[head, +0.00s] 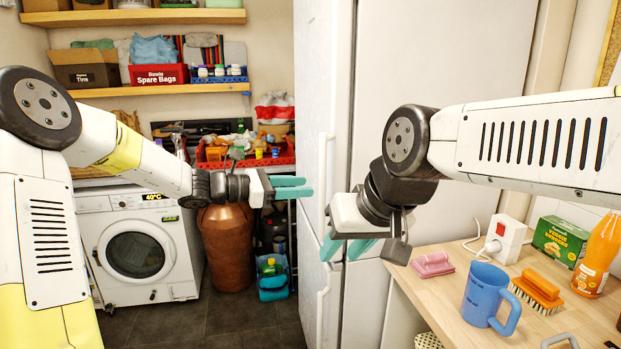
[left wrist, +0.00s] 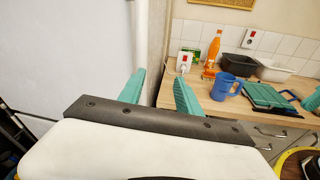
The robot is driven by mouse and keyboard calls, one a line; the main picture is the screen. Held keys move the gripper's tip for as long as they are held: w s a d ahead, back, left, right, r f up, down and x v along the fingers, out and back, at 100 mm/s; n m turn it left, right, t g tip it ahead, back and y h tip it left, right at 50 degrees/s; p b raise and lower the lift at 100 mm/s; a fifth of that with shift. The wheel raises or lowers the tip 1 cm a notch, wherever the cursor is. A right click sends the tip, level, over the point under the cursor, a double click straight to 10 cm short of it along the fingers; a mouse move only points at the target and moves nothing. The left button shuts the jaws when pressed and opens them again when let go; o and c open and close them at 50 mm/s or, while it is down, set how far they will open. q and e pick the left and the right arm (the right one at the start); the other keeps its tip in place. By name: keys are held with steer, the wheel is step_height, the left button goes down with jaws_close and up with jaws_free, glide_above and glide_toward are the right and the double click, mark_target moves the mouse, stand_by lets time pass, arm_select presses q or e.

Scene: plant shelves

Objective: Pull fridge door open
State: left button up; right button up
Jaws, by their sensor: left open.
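The tall white fridge (head: 445,90) stands in the middle of the head view, its narrow-looking handled face turned left. An upper door handle (head: 325,165) and a lower handle (head: 322,305) run vertically on that face. The doors look closed. My left gripper (head: 291,187) is open and empty, pointing right near the upper handle's lower end; contact is not clear. Its spread teal fingers also show in the left wrist view (left wrist: 159,94), with a white fridge surface (left wrist: 65,55) at left. My right gripper (head: 346,248) is open, in front of the fridge's lower part, with nothing visible between its fingers.
A wooden counter (head: 455,300) at right holds a blue mug (head: 487,296), an orange brush (head: 538,290), a pink item (head: 433,265) and a socket block (head: 505,240). A washing machine (head: 137,250) and a brown vessel (head: 229,247) stand at left. The dark floor (head: 240,318) between is clear.

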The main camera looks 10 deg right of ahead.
arm_select(q)
steer(key=w+d+n+t+h, duration=0.1)
steer(key=w+d+n, duration=0.1)
steer(key=w+d, duration=0.3)
steer(key=shift+d+r, duration=0.15)
steer(key=shift+d, duration=1)
steer(key=shift+c, duration=0.2)
jaws_close()
stand_by(0.5)
